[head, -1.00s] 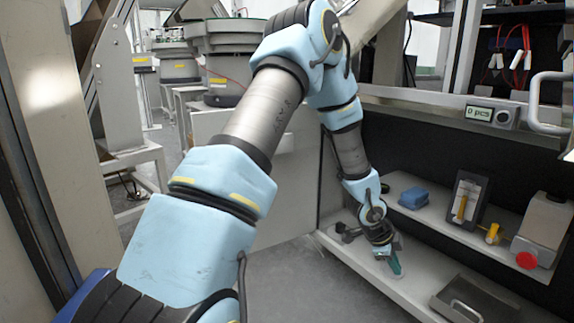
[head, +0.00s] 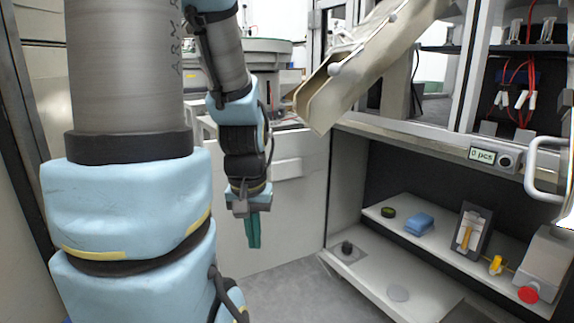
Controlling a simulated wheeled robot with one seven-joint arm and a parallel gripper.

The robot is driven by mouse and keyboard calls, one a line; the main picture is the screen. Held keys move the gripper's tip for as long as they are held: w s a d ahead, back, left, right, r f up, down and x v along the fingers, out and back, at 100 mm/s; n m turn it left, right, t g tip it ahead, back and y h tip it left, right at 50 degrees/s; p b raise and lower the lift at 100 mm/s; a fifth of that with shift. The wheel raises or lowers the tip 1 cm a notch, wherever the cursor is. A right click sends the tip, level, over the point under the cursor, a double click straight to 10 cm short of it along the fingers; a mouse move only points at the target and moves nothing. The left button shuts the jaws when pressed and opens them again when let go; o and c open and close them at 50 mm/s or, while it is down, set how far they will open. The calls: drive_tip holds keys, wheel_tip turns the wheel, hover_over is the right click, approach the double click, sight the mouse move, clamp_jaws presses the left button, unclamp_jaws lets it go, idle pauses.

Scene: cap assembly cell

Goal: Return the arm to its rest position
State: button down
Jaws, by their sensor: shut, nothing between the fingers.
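My gripper (head: 254,232) hangs from my folded arm left of the middle of the head view, pointing down. Its green fingers are together with nothing between them. It is in free air in front of a white cabinet, well left of the shelves and touching nothing that I can see. My arm's large blue and grey links fill the left of the view and hide what lies behind them.
To the right, an upper shelf (head: 455,250) holds a dark green round item (head: 388,212), a blue block (head: 419,223) and a box with a red button (head: 528,295). A chute (head: 345,88) slopes above.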

wheel_tip(320, 180, up, 35)
drive_tip(key=p, duration=3.4)
drive_tip(key=shift+r, duration=0.2)
